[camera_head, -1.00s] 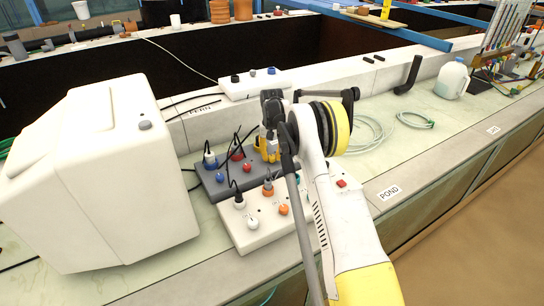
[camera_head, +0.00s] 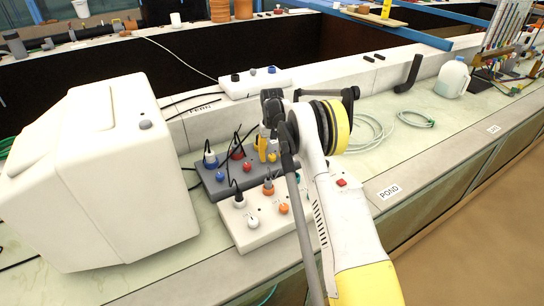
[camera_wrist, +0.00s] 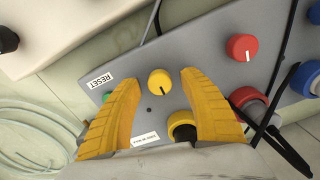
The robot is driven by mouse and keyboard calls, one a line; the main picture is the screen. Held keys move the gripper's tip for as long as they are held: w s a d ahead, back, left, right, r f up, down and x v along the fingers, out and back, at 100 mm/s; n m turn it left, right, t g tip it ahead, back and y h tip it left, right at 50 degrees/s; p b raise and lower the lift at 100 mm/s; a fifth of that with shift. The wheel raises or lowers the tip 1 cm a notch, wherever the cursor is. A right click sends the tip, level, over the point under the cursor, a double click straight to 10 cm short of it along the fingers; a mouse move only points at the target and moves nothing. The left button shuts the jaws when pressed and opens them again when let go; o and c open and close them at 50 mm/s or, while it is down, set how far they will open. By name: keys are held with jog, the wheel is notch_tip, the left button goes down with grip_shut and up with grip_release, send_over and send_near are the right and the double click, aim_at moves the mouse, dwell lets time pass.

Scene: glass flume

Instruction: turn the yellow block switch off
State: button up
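The yellow switch knob (camera_wrist: 159,81) is round with a dark pointer line. It sits on the grey switch block (camera_wrist: 205,60), and also shows in the head view (camera_head: 272,157). In the wrist view my gripper (camera_wrist: 159,76) is open, with one yellow finger on each side of the knob and visible gaps to both. I cannot tell whether the fingertips are down at the knob's height. In the head view my gripper (camera_head: 262,146) is over the block's far right end.
The same block carries a red knob (camera_wrist: 242,46) and a blue knob (camera_head: 220,176), with black cables beside them. A white switch block (camera_head: 262,228) stands in front. A large white case (camera_head: 95,175) is at left. Coiled pale hose (camera_wrist: 30,140) lies on the bench.

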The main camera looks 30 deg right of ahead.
aim_at(272, 155)
notch_tip(272, 155, up, 12)
dwell(0.6)
dwell(0.4)
jog(key=s+a+r+n+t, duration=0.1)
jog(key=s+a+r+t, duration=0.3)
jog(key=s+a+r, duration=1.2)
jog(key=s+a+f+t, duration=0.1)
jog(key=s+a+f, duration=0.1)
jog(key=s, duration=0.9)
jog(key=s+a+f+n+t, duration=0.1)
jog(key=s+a+f+t, duration=0.1)
jog(key=s, duration=1)
jog(key=shift+a+f, duration=0.3)
jog(key=shift+a, duration=0.5)
